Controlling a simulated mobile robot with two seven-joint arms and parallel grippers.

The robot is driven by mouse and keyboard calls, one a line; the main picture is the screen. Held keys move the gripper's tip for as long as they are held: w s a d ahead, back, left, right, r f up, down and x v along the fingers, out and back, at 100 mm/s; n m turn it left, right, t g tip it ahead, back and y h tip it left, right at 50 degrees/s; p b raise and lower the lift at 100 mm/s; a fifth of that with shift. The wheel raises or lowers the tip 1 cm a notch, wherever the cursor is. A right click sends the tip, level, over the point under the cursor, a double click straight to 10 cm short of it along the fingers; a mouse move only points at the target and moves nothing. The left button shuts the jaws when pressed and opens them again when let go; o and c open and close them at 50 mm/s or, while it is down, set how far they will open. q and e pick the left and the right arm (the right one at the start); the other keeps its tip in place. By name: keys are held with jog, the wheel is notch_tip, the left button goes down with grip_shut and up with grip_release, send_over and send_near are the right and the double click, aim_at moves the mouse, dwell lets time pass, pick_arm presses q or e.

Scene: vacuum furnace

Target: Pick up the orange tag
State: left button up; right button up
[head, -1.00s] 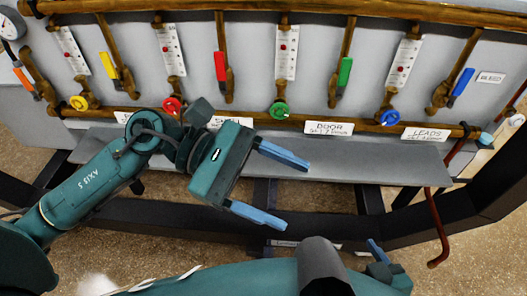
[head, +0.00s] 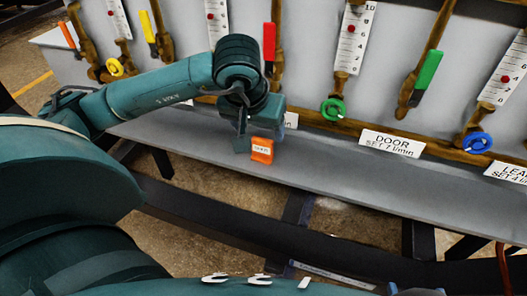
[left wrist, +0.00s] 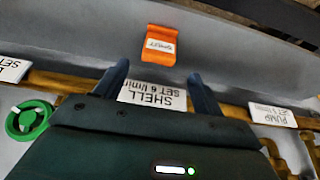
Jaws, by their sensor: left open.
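The orange tag (head: 262,151), with a white label, is at the grey shelf below the panel in the head view. In the left wrist view the orange tag (left wrist: 160,57) lies ahead of the fingertips, between their lines and apart from them. My left gripper (head: 262,137) is over the shelf right at the tag, partly hidden by its own wrist. In the left wrist view my left gripper (left wrist: 158,70) is open, with nothing between its fingers. Only a small blue piece, perhaps of my right gripper (head: 400,290), shows at the bottom edge; its jaws cannot be made out.
The shelf (head: 330,180) is clear to the right. Behind it is the panel with valve knobs, such as the green knob (head: 333,109), coloured levers and the DOOR label (head: 392,143). The SHELL label (left wrist: 152,94) shows between my left fingers. A dark beam (head: 340,228) runs below the shelf.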

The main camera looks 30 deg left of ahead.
aim_at(262, 141)
pick_arm(q)
jog(key=x, duration=0.4)
jog(key=b+x, duration=0.1)
jog(key=shift+d+f, duration=0.2)
jog(key=shift+f, duration=0.3)
jog(key=c, duration=1.1)
